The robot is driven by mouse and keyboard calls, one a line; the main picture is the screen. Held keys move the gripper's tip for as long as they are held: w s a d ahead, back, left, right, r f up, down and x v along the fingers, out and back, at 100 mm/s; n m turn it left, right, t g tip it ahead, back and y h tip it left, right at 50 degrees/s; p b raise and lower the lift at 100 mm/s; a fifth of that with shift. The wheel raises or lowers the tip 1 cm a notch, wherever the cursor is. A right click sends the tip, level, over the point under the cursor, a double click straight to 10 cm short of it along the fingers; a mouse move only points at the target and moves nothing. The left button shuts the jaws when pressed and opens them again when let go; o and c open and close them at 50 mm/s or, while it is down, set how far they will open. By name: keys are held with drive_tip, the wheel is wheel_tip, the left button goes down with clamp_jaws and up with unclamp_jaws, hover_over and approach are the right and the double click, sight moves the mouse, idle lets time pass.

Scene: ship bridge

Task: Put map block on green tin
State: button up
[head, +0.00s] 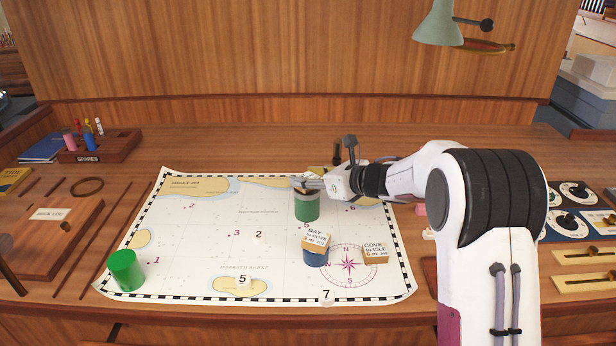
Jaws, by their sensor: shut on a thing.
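A dark green tin (307,207) with a greyish upper band stands upright on the chart, right of its middle. My gripper (309,184) is at the top of this tin, reaching in from the right. It is shut on a small block, mostly hidden by the fingers; I cannot tell if the block touches the tin. A brighter green tin (126,270) stands at the chart's lower left. A map block marked BAY to COVE (316,238) sits tilted on a blue tin (315,258). Another map block, COVE to ISLE (376,252), lies on the chart at the right.
The white chart (190,245) covers the middle of the desk, with its left half mostly clear. Number markers, including a 5 (243,281), lie on it. A wooden rack (100,146) stands at the left. Dial panels (572,222) are at the right. A lamp (438,24) hangs above.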

drive_tip(key=shift+f, duration=0.15)
drive_tip(key=o, duration=1)
drive_tip(key=shift+o, duration=0.2)
drive_tip(key=shift+r, duration=0.25)
drive_tip(key=shift+s+d+r, duration=0.2)
drive_tip(key=shift+s+d, duration=0.15)
drive_tip(key=shift+d, duration=0.05)
drive_tip(key=v, duration=1)
drive_tip(key=shift+s+d, duration=0.3)
drive_tip(key=shift+r, duration=0.1)
